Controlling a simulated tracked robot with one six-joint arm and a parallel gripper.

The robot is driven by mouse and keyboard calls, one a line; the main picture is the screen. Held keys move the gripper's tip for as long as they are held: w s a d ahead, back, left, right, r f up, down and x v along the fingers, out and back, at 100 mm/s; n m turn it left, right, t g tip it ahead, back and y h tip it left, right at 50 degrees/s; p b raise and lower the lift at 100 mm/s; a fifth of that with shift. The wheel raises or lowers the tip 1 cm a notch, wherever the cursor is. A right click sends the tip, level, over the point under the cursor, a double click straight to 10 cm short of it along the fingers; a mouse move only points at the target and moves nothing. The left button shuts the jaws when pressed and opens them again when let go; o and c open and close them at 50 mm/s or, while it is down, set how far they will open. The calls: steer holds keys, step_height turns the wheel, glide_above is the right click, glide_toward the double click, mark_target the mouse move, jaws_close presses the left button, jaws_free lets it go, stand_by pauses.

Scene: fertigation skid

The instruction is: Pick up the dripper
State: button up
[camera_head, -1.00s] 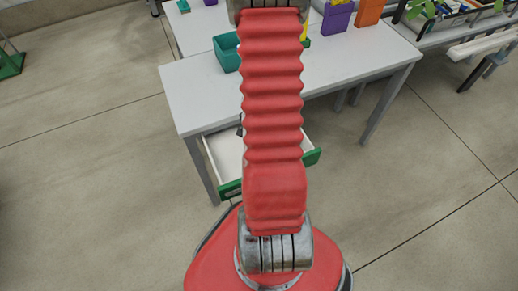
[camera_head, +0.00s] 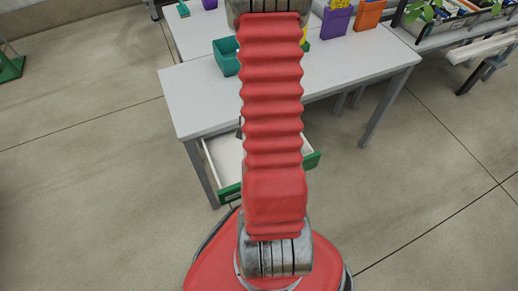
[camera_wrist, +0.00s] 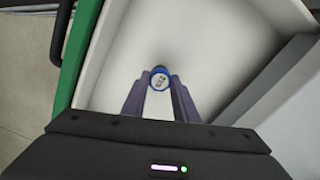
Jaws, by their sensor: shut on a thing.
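The dripper (camera_wrist: 159,79) is a small round piece with a blue rim and a pale centre, seen in the wrist view. My gripper (camera_wrist: 159,88) is shut on it, with the dripper between the two fingertips. Behind it is the white inside of the open drawer (camera_wrist: 210,50); I cannot tell whether the dripper touches the drawer floor. In the head view the drawer (camera_head: 226,155) sticks out under the table with its green front, partly hidden by my red arm. The gripper and dripper are hidden there.
The white table (camera_head: 200,95) stands above the drawer, with a teal bin (camera_head: 226,56), a purple bin (camera_head: 336,20) and an orange bin (camera_head: 369,13) on it. A bench with plants is at the upper right.

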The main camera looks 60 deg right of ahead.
step_height(320, 180, up, 9)
steer(key=shift+r, duration=0.2)
stand_by(0.4)
steer(key=shift+s, duration=0.1)
stand_by(0.5)
